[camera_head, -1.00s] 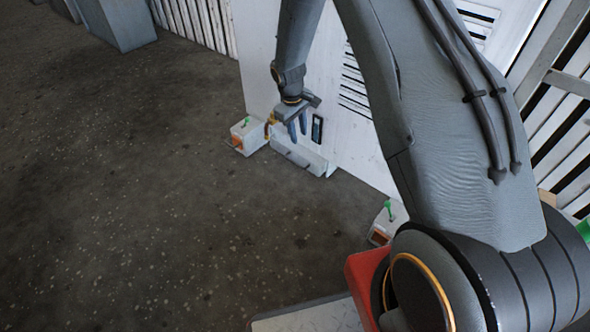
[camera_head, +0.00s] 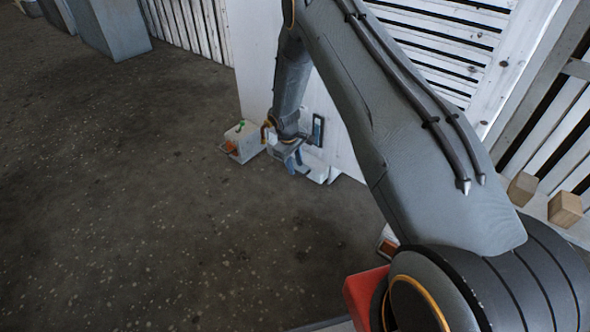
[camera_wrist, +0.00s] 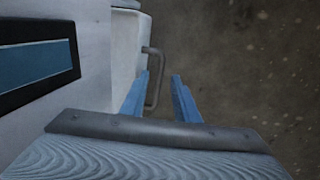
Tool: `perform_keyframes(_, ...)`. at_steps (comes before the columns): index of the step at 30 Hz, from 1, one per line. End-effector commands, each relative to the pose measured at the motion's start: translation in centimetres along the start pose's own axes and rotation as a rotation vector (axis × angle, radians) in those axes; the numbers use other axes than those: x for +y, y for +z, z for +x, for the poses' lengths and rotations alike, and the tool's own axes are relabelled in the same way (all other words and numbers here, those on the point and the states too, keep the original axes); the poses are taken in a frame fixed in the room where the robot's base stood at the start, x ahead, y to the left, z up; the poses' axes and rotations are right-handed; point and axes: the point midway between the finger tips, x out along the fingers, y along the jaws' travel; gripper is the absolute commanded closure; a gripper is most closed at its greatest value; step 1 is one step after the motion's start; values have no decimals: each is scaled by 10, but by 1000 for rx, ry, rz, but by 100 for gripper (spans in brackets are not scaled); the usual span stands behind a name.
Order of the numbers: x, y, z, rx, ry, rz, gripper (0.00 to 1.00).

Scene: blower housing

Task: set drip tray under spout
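A pale tray-like box (camera_head: 319,174) lies at the foot of the white panel, mostly hidden behind my gripper. In the wrist view its white body (camera_wrist: 127,45) carries a grey bar handle (camera_wrist: 154,78). My gripper (camera_head: 296,168) is low over the box, fingers pointing down. In the wrist view its two blue fingers (camera_wrist: 161,86) are apart. The handle shows between them, nearer the left finger; I cannot tell whether they touch. A small brass-coloured part (camera_head: 265,131), possibly the spout, shows left of my gripper.
A white box with a green top piece and orange patch (camera_head: 242,143) stands left of the gripper. The white panel (camera_head: 256,60) rises close behind, with a black-framed window (camera_head: 318,130). Wooden blocks (camera_head: 565,209) sit at right. The floor (camera_head: 150,220) at left is clear.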

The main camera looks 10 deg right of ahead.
Motion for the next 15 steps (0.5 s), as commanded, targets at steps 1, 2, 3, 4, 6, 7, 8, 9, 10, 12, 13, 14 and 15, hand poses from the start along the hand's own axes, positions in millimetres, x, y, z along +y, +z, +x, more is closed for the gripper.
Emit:
perform_keyframes(1,0,-1,9,1,0,0,72)
perform_keyframes(2,0,-1,11,1,1,0,72)
perform_keyframes(3,0,-1,14,1,1,0,72)
perform_keyframes(4,0,-1,15,1,1,0,72)
perform_keyframes(6,0,-1,17,1,1,-1,72)
perform_keyframes(7,0,-1,17,1,1,-1,72)
perform_keyframes(8,0,-1,16,1,1,-1,72)
perform_keyframes(9,0,-1,16,1,1,-1,72)
perform_keyframes(10,0,-1,16,1,1,-1,72)
perform_keyframes(12,0,-1,16,1,1,-1,74)
perform_keyframes(13,0,-1,16,1,1,-1,79)
perform_keyframes(14,0,-1,16,1,1,-1,84)
perform_keyframes(15,0,-1,16,1,1,0,91)
